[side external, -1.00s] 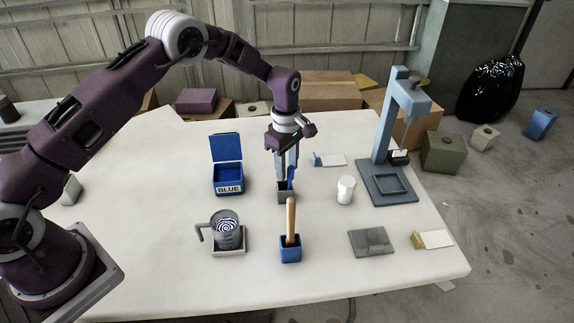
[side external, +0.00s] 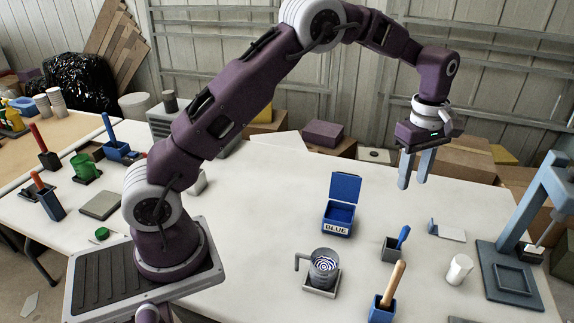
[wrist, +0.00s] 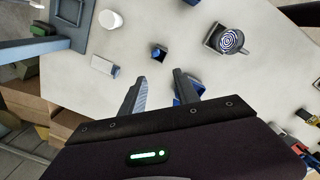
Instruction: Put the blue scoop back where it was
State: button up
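The blue scoop (side external: 402,237) stands in the small grey holder (side external: 390,252), its blue handle sticking up and leaning right. What is inside the holder is hidden. The scoop also shows small in the wrist view (wrist: 161,50). My gripper (side external: 413,183) is raised well above the table, behind and above the holder. Its two fingers are apart with nothing between them, as the wrist view (wrist: 160,78) also shows.
An open blue box marked BLUE (side external: 337,230) and a grey jug (side external: 322,268) stand left of the holder. A wooden-handled tool (side external: 394,280) stands in a blue holder in front. A white cup (side external: 459,269) and a blue-grey stand (side external: 510,275) are to the right.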

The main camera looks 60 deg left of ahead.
jog(key=s+r+m+t, duration=0.2)
jog(key=s+r+m, duration=0.5)
jog(key=s+r, duration=0.8)
jog(key=s+f+m+t, duration=0.1)
jog(key=s+m, duration=0.4)
jog(key=s, duration=0.5)
jog(key=s+a+f+m+t, duration=0.1)
jog(key=s+m, duration=0.3)
jog(key=s, duration=0.6)
jog(key=shift+s+a+f+m+t, duration=0.15)
jog(key=shift+a+f+m+t, duration=0.1)
jog(key=shift+m+t, duration=0.25)
jog(key=shift+r, duration=0.1)
jog(key=shift+c, duration=0.5)
